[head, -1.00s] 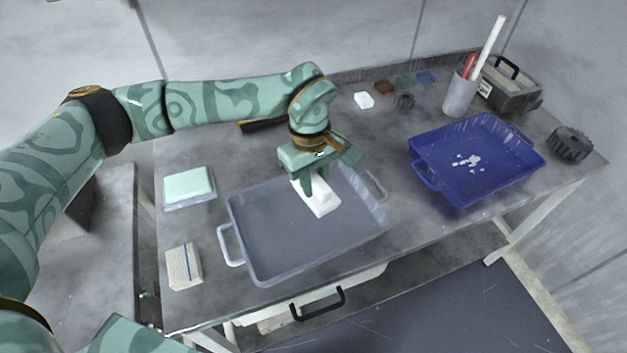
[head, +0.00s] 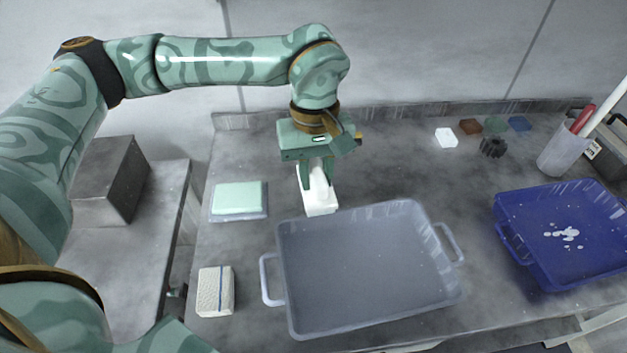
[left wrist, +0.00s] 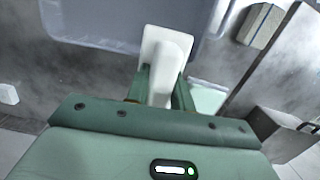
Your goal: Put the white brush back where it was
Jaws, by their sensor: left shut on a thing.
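The white brush (head: 319,200) is in my left gripper (head: 317,180), whose fingers are shut on its upright grip. The brush is just behind the far left rim of the grey tray (head: 365,325); I cannot tell whether its base touches the table. In the left wrist view, the brush (left wrist: 165,52) sits between the fingers (left wrist: 160,85), with the tray (left wrist: 60,22) beyond it. My right gripper is not in view.
A mint pad (head: 238,197) lies left of the brush, and a pale block (head: 215,290) lies nearer the front. A blue tray (head: 520,245) with white blobs stands at right. Small coloured blocks (head: 470,127) and a cup (head: 562,152) are at the back.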

